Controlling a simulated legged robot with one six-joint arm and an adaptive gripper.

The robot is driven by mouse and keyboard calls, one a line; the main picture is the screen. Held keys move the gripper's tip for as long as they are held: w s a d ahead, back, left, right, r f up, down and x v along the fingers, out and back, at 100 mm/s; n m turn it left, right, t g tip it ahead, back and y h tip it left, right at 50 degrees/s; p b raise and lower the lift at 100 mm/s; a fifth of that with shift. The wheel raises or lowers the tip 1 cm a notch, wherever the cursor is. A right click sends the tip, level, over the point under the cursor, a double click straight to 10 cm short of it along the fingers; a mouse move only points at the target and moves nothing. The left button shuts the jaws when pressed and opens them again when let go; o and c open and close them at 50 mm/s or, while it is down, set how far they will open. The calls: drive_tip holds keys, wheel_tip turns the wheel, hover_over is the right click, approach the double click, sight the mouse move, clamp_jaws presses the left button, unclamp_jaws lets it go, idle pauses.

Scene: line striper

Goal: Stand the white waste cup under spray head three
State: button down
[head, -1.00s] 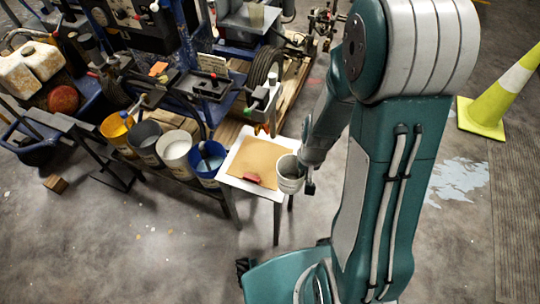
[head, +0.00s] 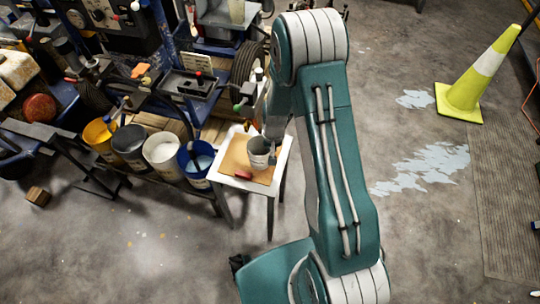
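The white waste cup (head: 258,155) is upright over the brown board on a small white table, in the middle of the head view. My gripper (head: 272,154) is at the cup's right side, with a dark finger against its wall; it looks shut on the cup. My arm hides most of the gripper. I cannot tell whether the cup's base touches the board. Spray hardware with a green knob (head: 239,106) is just behind and left of the cup, partly hidden by my arm. I cannot tell which head is number three.
A red item (head: 243,175) lies on the table (head: 281,163) by the cup. Yellow (head: 101,140), grey (head: 131,146), white (head: 164,155) and blue (head: 197,162) buckets line a bench to the left. A traffic cone (head: 473,85) stands at right, with open floor around it.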

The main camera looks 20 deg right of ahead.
sight(260, 154)
drive_tip(key=shift+w+f, duration=0.2)
drive_tip(key=shift+f, duration=0.05)
drive_tip(key=f, duration=0.1)
drive_tip(key=d+f, duration=0.1)
drive_tip(key=f, duration=0.1)
drive_tip(key=shift+w+f, duration=0.1)
drive_tip(key=shift+f, duration=0.05)
drive_tip(key=shift+a, duration=0.2)
drive_tip(key=c, duration=1.3)
unclamp_jaws()
drive_tip(key=shift+a, duration=0.1)
drive_tip(key=o, duration=0.5)
